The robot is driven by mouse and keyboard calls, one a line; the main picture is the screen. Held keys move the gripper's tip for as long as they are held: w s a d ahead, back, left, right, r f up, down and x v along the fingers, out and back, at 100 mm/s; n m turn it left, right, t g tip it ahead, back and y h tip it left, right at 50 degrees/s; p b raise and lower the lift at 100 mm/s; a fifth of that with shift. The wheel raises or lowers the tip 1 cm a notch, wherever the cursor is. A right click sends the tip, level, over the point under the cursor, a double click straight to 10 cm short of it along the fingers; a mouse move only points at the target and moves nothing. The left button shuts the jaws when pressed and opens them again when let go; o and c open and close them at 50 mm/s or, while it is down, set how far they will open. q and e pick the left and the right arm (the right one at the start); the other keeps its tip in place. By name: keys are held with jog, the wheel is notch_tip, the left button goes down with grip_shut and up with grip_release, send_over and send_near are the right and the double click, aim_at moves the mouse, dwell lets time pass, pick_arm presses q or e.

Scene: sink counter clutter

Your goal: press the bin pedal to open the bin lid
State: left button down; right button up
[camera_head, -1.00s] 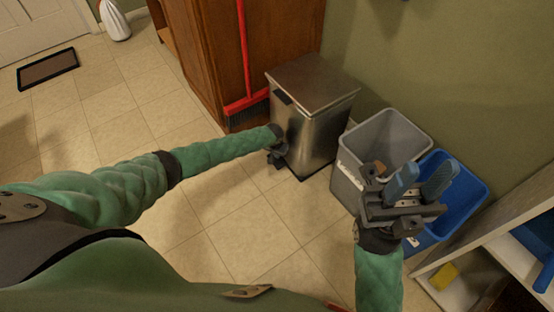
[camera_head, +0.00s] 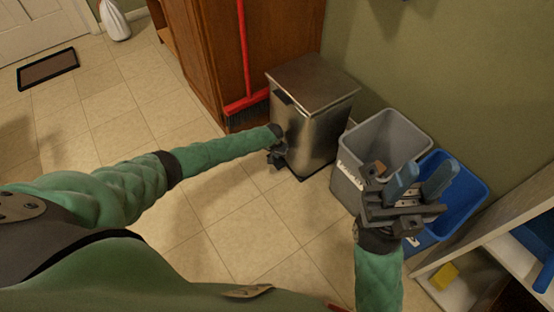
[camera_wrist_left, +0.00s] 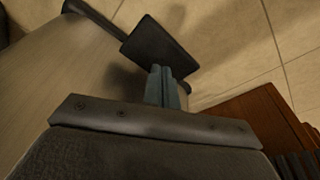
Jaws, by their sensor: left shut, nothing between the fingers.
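The metal bin (camera_head: 318,128) stands against the wall, and its lid (camera_head: 312,80) is closed. My left gripper (camera_head: 277,160) is low at the bin's front and hides the pedal in the head view. In the left wrist view the black bin pedal (camera_wrist_left: 160,46) sticks out from the bin body on an arm. The shut, empty fingers of my left gripper (camera_wrist_left: 163,86) overlap the pedal's near edge; I cannot tell whether they touch it. My right gripper (camera_head: 421,182) is raised with its fingers apart, empty, in front of the grey and blue tubs.
A red broom (camera_head: 245,70) leans on the wooden cabinet (camera_head: 205,50) left of the bin. A grey tub (camera_head: 347,185) and a blue tub (camera_head: 470,185) stand right of it. A white shelf (camera_head: 500,245) is at the right. The tiled floor in front is clear.

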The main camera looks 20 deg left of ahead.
aim_at(277, 160)
pick_arm(q)
jog(key=shift+f, duration=0.1)
jog(key=shift+f+b, duration=1.65)
jog(key=shift+f, duration=0.6)
